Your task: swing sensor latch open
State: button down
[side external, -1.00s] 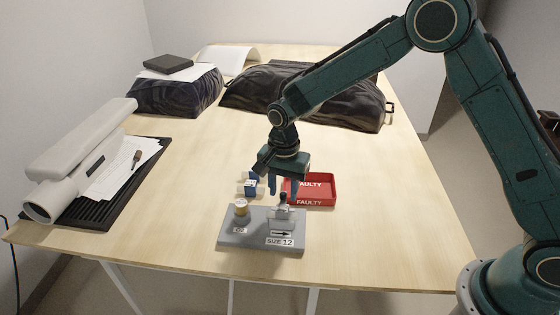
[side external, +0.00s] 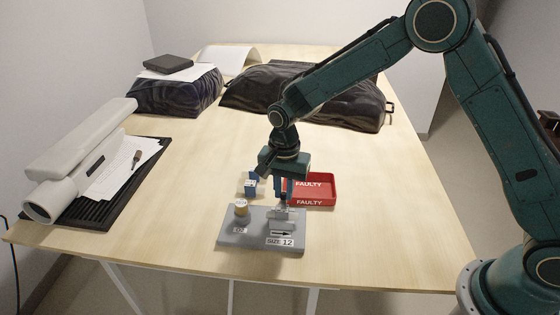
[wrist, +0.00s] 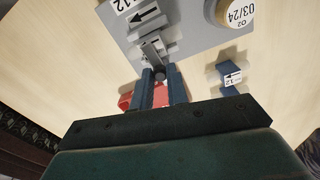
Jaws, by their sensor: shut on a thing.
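The grey sensor block (side external: 262,243) sits on the table with a "SIZE 12" label and an arrow label on its front. The latch (side external: 281,215) is a grey metal lever at the block's right side; in the wrist view the latch arm (wrist: 152,50) reaches toward my fingers and ends in a dark round knob. My gripper (side external: 284,197) points down over the latch and is shut on that knob, between its blue fingers in the wrist view (wrist: 161,84). A tan-topped round sensor (side external: 241,209) stands upright at the block's left, marked "O2 03/24" in the wrist view (wrist: 233,9).
A red "FAULTY" tray (side external: 326,188) stands right behind the latch, close to my fingers. A small blue part (side external: 251,187) with a white label lies behind the block. A grey device (side external: 80,160) lies on a black mat at left. The right front table is clear.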

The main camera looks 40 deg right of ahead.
jog(key=n, duration=0.4)
jog(key=shift+s+d, duration=0.2)
jog(key=shift+d, duration=0.1)
jog(key=n, duration=0.4)
jog(key=shift+d+n, duration=0.3)
jog(key=shift+d, duration=0.05)
jog(key=n, duration=0.3)
jog(key=shift+d+n, duration=0.3)
jog(key=shift+d, duration=0.05)
jog(key=shift+w+d+n, duration=0.1)
jog(key=shift+d+n, duration=0.05)
jog(key=shift+n, duration=0.9)
jog(key=shift+w+d+n, duration=0.1)
jog(key=shift+d+n, duration=0.05)
jog(key=shift+n, duration=0.9)
jog(key=c, duration=1.4)
grip_release()
jog(key=shift+o, duration=0.2)
jog(key=shift+r, duration=0.15)
